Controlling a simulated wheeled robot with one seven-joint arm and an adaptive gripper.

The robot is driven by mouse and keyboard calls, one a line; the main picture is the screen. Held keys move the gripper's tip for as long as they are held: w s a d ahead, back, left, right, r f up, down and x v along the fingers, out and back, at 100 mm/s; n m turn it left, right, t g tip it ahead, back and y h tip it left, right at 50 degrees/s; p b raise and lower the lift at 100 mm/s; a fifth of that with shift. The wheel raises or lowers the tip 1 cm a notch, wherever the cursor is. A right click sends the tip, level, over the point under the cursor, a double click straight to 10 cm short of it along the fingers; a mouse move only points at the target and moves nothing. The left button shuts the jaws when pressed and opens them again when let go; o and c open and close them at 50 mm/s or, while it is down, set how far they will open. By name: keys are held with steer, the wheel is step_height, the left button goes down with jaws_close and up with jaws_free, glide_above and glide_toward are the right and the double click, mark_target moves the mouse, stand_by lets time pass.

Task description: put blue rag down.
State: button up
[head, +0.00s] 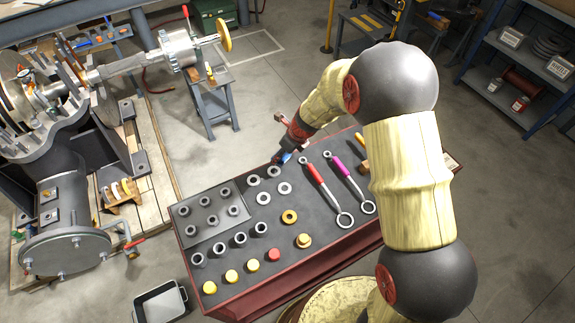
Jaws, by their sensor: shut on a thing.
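My gripper (290,148) is at the far edge of the tool cart's top, left of the red-handled wrench. It is shut on the blue rag (284,157). Only a small blue patch of the rag shows; the fingers hide much of the rest. The rag is at or just above the dark cart top (269,209); I cannot tell whether it touches it.
A red-handled wrench (319,178) and a magenta-handled wrench (346,172) lie right of the gripper. Several rings, sockets and yellow caps (231,276) cover the left and front. A grey tray (160,303) is on the floor. The opened machine (60,165) stands at left.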

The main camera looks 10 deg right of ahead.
steer(key=shift+d+f, duration=0.7)
steer(key=shift+f, duration=0.1)
steer(key=shift+s+d+f+b, duration=0.15)
steer(key=shift+f+b, duration=0.45)
steer(key=shift+f, duration=0.3)
steer(key=shift+w+d+f+b, duration=0.1)
steer(key=shift+f+b, duration=0.45)
steer(key=shift+f, duration=0.3)
steer(key=shift+f, duration=0.2)
steer(key=o, duration=1.3)
steer(key=shift+o, duration=0.2)
steer(key=shift+r, duration=0.15)
